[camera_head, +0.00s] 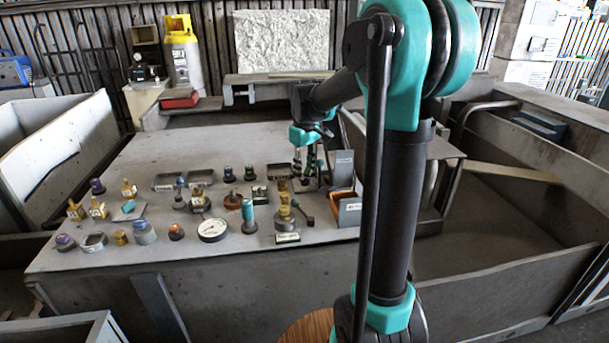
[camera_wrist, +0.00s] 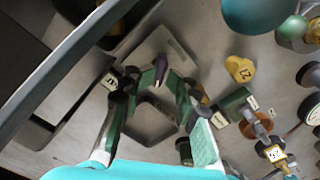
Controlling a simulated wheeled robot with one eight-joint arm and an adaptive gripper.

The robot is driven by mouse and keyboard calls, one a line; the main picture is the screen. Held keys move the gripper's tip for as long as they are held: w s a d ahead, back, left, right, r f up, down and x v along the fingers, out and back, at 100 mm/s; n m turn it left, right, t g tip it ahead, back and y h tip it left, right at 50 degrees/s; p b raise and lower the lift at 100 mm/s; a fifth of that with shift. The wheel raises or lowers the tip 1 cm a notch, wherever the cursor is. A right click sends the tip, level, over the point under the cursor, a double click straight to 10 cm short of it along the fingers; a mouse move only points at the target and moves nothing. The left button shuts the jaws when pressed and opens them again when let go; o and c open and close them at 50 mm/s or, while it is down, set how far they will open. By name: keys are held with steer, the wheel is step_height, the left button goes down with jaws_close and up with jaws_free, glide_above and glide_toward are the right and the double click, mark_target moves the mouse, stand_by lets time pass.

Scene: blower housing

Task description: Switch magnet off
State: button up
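My gripper (camera_head: 304,172) hangs low over the right part of the table, its fingers apart. In the wrist view my gripper (camera_wrist: 162,80) has its two green-padded fingers on either side of a small dark purple piece with a light tip (camera_wrist: 163,62). A gap seems to show between the pads, and contact with the purple piece is not clear. A flat grey plate (camera_wrist: 178,48) lies by it, and a grey squared ring-like part (camera_wrist: 150,122) shows between the fingers. I cannot tell for sure which part is the magnet or its switch; my fingers partly hide this spot.
Right of my gripper are a grey upright block (camera_head: 344,163) and an orange-brown bin (camera_head: 341,203). A yellow stacked part (camera_head: 284,205), a teal cylinder (camera_head: 248,213), a round gauge (camera_head: 212,229) and several small parts stand left. The table's (camera_head: 145,265) back left is mostly clear.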

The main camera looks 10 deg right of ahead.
mark_target(305, 176)
steer(key=shift+r, duration=2.15)
